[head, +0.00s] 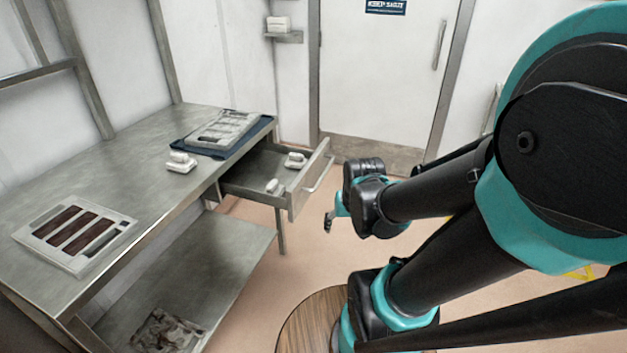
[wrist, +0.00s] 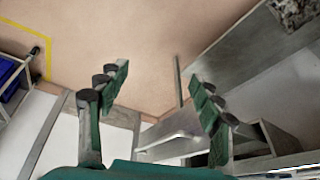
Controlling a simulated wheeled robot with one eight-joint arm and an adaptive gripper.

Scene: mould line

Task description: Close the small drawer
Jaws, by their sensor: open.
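The small drawer (head: 253,182) is pulled out from under the far end of the steel workbench (head: 105,160) in the head view. Its front panel (head: 309,180) has a bar handle (head: 319,172) on the outside. Two small white pieces (head: 295,160) (head: 275,186) lie in it. My gripper (head: 328,222) is to the right of the drawer front and apart from it. In the wrist view its two fingers (wrist: 160,78) are spread with nothing between them. Grey metal furniture shows behind the right finger there, partly hidden.
A dark blue tray (head: 178,148) with a grey mould, a white piece (head: 181,163) and a pale mould with brown bars (head: 72,235) are on the bench. A crumpled cloth (head: 165,330) lies on the lower shelf. A round wooden top (head: 310,320) stands nearby. Floor lies clear beyond the drawer.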

